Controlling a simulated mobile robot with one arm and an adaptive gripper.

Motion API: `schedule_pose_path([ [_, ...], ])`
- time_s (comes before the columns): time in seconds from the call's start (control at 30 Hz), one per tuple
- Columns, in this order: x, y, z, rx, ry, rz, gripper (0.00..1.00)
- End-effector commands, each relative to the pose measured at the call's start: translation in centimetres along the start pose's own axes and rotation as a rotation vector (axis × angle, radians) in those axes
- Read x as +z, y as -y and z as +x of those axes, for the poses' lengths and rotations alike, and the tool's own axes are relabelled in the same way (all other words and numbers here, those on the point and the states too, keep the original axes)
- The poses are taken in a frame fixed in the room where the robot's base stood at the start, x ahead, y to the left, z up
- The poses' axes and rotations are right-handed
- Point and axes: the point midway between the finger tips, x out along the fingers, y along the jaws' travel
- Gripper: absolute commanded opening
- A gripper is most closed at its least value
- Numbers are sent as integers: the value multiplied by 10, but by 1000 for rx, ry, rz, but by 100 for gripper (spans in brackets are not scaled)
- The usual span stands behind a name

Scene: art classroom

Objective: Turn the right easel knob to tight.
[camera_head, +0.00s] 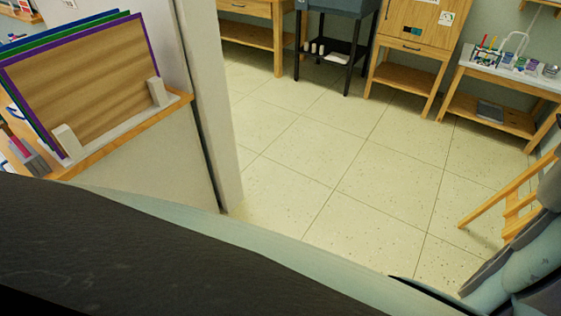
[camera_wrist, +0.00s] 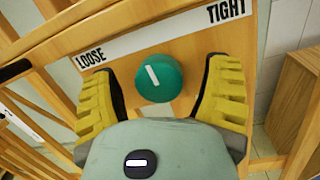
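In the wrist view, a round green knob (camera_wrist: 159,78) with a white pointer line sits on a wooden easel board (camera_wrist: 262,40). The line points up and slightly left, between the printed word LOOSE (camera_wrist: 91,60) on the left and TIGHT (camera_wrist: 227,12) on the right. My gripper (camera_wrist: 159,68) is open, with one yellow ribbed finger on each side of the knob. Gaps show between the knob and both fingers. The gripper and knob are not in the head view; a wooden frame (camera_head: 512,195) shows at its right edge, beside my arm.
In the head view, a rack of panels (camera_head: 95,85) stands on a ledge beside a white wall post (camera_head: 209,100) at left. Tables, a cart and a cabinet (camera_head: 413,40) line the back. The tiled floor (camera_head: 330,150) between is clear.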

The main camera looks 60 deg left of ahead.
Motion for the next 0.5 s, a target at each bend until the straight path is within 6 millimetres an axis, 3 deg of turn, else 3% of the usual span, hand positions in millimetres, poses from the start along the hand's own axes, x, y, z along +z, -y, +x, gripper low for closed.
schedule_pose_path([
  [0.07,0,0,0,-1,0,0,68],
  [0.5,0,0,0,0,0,-1,22],
])
